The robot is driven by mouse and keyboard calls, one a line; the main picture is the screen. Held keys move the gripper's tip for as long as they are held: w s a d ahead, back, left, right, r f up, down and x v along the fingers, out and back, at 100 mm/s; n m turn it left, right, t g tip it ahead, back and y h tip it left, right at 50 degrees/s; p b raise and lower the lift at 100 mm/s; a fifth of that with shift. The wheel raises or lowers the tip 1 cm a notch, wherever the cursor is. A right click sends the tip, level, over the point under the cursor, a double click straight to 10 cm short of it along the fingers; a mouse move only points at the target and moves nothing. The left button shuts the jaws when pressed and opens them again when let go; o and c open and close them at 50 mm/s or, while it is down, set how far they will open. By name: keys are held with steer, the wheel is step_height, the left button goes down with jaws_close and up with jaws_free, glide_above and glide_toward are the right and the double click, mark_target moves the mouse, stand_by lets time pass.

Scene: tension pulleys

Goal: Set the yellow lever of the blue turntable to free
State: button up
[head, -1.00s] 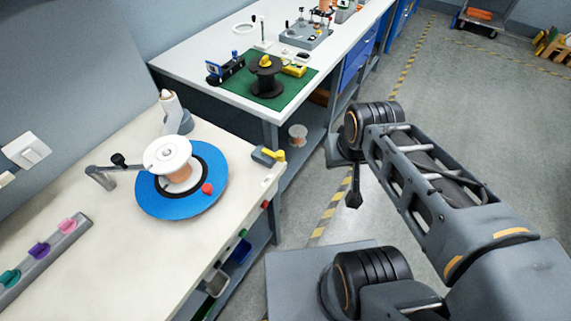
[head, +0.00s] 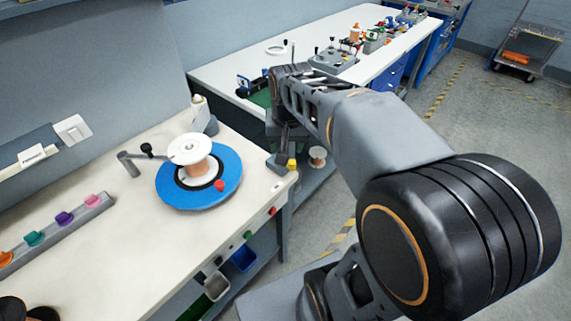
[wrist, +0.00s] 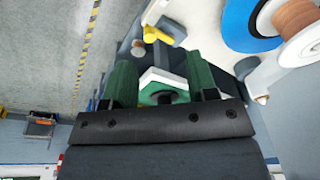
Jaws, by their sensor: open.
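The blue turntable (head: 228,183) lies on the near bench, with a white-flanged copper spool (head: 197,165) and a red knob on it. It also shows at the top right of the wrist view (wrist: 236,22). The yellow lever (head: 292,164) sits on a grey block at the bench's right corner, partly hidden by my arm in the head view. In the wrist view the lever (wrist: 159,34) is whole, beyond my fingertips. My gripper (wrist: 160,64) is open, its green fingers apart and not touching the lever. Its fingers are not clear in the head view.
A white bench (head: 235,72) with several devices stands behind, its green mat mostly hidden by my arm. A small spool (head: 318,155) sits on a low shelf. A grey rail with coloured pegs (head: 62,232) lies at the left.

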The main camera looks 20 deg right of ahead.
mark_target(292, 162)
steer(key=w+d+f+m+g+b, duration=0.1)
steer(key=w+d+f+m+g, duration=0.15)
steer(key=w+d, duration=0.35)
steer(key=shift+m+t, duration=0.35)
steer(key=shift+m, duration=0.2)
steer(key=f, duration=0.8)
steer(key=w+f, duration=0.1)
steer(key=f, duration=0.4)
steer(key=shift+a, duration=0.3)
steer(key=shift+c, duration=0.4)
jaws_close()
